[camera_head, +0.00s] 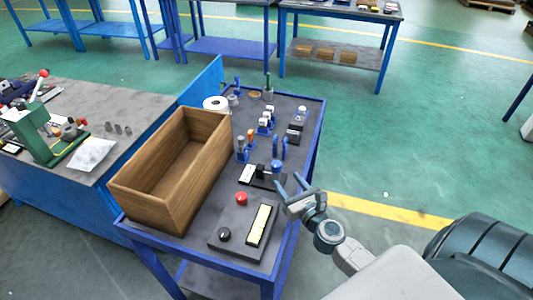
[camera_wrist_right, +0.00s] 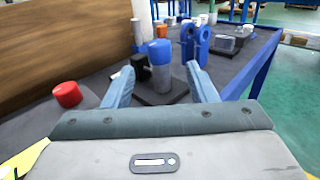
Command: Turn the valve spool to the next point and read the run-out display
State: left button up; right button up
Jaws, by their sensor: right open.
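A blue-capped piece with a grey body stands upright on a dark base (camera_head: 258,182) on the blue-framed bench. I take this piece to be the valve spool (camera_head: 277,167), but cannot be sure. In the right wrist view the spool (camera_wrist_right: 160,52) lies between and beyond the fingertips. A black block (camera_wrist_right: 140,66) and a white piece (camera_wrist_right: 115,74) stand to its left. My right gripper (camera_head: 288,184) is open and empty at the bench's right side, in front of the spool, apparently not touching it. I cannot tell which item is the run-out display; no reading is legible. My left gripper is out of view.
A large open wooden box (camera_head: 150,207) fills the bench's left side. A dark control box with a pale yellow panel (camera_head: 258,225), red button (camera_head: 241,198) and black knob (camera_head: 224,234) is in front. Blue stands (camera_head: 279,145) and small fixtures stand behind.

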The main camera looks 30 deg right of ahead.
aim_at(274, 162)
jog(key=w, duration=0.1)
jog(key=w+p, duration=0.1)
jog(key=w, duration=0.1)
jog(key=w+p, duration=0.1)
jog(key=shift+w+d+r, duration=0.15)
jog(key=shift+w+r, duration=0.25)
jog(key=w, duration=0.3)
jog(key=shift+d+f, duration=0.15)
jog(key=shift+f, duration=0.05)
jog(key=shift+w, duration=0.95)
jog(key=shift+d+f, duration=0.1)
jog(key=shift+c, duration=0.9)
jog(key=c, duration=0.8)
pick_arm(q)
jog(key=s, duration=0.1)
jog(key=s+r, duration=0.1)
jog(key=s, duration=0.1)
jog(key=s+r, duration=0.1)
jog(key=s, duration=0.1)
